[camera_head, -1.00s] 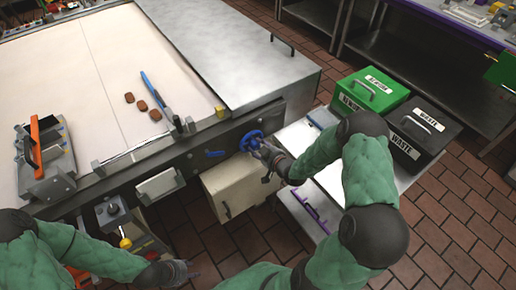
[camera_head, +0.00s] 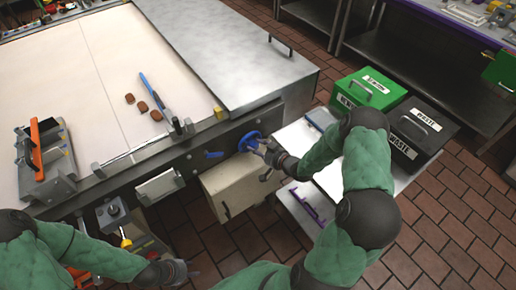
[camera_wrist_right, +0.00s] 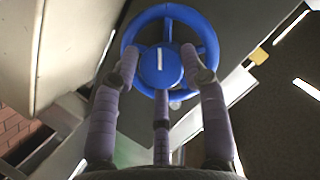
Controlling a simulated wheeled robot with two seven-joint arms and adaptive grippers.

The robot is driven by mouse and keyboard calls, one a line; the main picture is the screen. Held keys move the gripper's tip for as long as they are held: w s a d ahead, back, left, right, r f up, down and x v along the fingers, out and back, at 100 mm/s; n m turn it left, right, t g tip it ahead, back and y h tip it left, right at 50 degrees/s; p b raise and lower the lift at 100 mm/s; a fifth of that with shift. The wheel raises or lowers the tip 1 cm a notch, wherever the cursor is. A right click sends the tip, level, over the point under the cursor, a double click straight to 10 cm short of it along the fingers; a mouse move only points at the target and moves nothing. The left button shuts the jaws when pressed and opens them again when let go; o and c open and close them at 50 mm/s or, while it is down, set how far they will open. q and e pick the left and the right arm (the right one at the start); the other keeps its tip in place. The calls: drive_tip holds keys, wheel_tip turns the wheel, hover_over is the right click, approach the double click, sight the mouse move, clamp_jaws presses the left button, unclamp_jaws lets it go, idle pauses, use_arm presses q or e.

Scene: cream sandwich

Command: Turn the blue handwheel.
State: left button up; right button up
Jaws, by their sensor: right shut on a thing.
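The blue handwheel (camera_head: 249,141) sits on the dark front rail of the large table, and it fills the upper middle of the right wrist view (camera_wrist_right: 160,66). My right gripper (camera_head: 266,150) is at the wheel. In the right wrist view its purple-grey fingers (camera_wrist_right: 162,80) reach up on both sides of the hub, with the tips at the rim, shut on the wheel. A third finger lies below the hub. My left gripper (camera_head: 186,272) hangs low at the bottom of the head view, away from the wheel. Its opening is too small to judge.
A blue lever (camera_head: 214,155) is just left of the wheel. A cream box (camera_head: 235,190) is below it. Green (camera_head: 371,90) and black (camera_head: 420,130) bins stand at the right. The tabletop (camera_head: 75,60) holds a blue-handled tool (camera_head: 155,95) and several brown pieces.

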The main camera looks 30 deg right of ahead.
drive_tip(key=shift+s+a+f, duration=0.35)
drive_tip(key=shift+a+f, duration=0.15)
drive_tip(key=shift+f, duration=0.05)
drive_tip(key=o, duration=1.1)
drive_tip(key=shift+c, duration=0.2)
drive_tip(key=shift+w+r, duration=0.1)
drive_tip(key=shift+w, duration=0.05)
drive_tip(key=shift+w+d+r, duration=0.1)
drive_tip(key=shift+d+r, duration=0.1)
drive_tip(key=shift+d, duration=0.05)
drive_tip(key=v, duration=1.2)
